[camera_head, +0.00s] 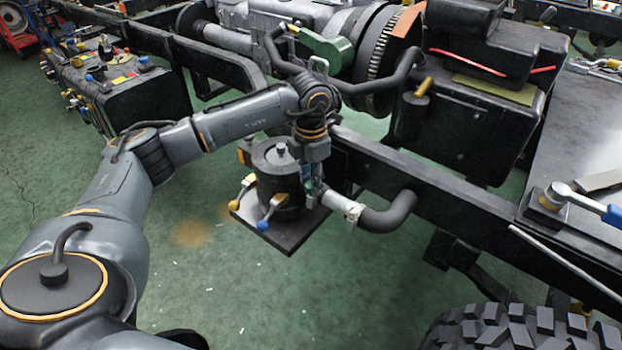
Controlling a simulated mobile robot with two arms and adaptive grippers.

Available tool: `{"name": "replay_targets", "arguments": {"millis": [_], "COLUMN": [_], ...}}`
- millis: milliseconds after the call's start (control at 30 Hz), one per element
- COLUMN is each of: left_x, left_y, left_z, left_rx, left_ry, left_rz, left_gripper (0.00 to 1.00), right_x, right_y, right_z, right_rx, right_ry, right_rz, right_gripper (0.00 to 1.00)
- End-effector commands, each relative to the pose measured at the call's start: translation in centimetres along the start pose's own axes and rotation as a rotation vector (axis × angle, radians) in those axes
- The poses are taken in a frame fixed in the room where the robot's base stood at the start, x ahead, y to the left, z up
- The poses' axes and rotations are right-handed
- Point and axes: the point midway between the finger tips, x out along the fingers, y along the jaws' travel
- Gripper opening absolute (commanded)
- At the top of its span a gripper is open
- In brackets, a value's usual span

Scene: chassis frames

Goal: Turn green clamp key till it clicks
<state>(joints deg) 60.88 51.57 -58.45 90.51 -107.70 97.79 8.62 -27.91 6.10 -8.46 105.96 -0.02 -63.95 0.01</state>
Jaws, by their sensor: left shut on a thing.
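My left gripper (311,184) points down beside a dark round canister (274,168) on a flat black plate. It is shut on a small part at the canister's right side. The fingers hide most of that part, and I cannot make out its colour or shape. A silver clamp band (353,213) sits around a grey hose just right of and below the gripper. A green piece (325,48) shows higher up by the large hose, apart from the gripper; I cannot tell whether it is the clamp key. My right gripper is not in view.
A blue-ended lever (266,224) and a yellow-ended lever (236,204) stick out at the canister's front. A dark frame rail (440,200) runs behind to the right. A tyre (520,330) fills the lower right. The green floor at lower middle is clear.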

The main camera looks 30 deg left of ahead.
Motion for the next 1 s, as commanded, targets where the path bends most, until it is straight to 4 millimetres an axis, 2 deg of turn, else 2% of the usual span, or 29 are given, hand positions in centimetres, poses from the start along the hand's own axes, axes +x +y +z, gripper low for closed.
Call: {"name": "replay_targets", "arguments": {"millis": [400, 433, 533, 867, 1000], "left_x": [0.0, 0.0, 0.0, -0.2, -1.7], "left_y": [0.0, 0.0, 0.0, 0.0, 0.0], "left_z": [0.0, 0.0, 0.0, 0.0, 0.1], "left_rx": [0.005, 0.005, 0.004, 0.004, 0.005], "left_ry": [-0.001, -0.001, -0.001, -0.001, -0.005], "left_rz": [0.001, 0.001, 0.001, 0.0, 0.0], "left_gripper": [0.0, 0.35, 0.54, 0.54, 0.54], "right_x": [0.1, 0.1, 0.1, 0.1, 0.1], "right_y": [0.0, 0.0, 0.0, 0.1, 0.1], "right_z": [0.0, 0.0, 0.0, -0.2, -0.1], "right_rx": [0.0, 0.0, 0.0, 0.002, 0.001], "right_ry": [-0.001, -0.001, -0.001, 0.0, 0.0], "right_rz": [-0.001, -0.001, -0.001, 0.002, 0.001], "right_gripper": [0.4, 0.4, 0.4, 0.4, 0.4]}}
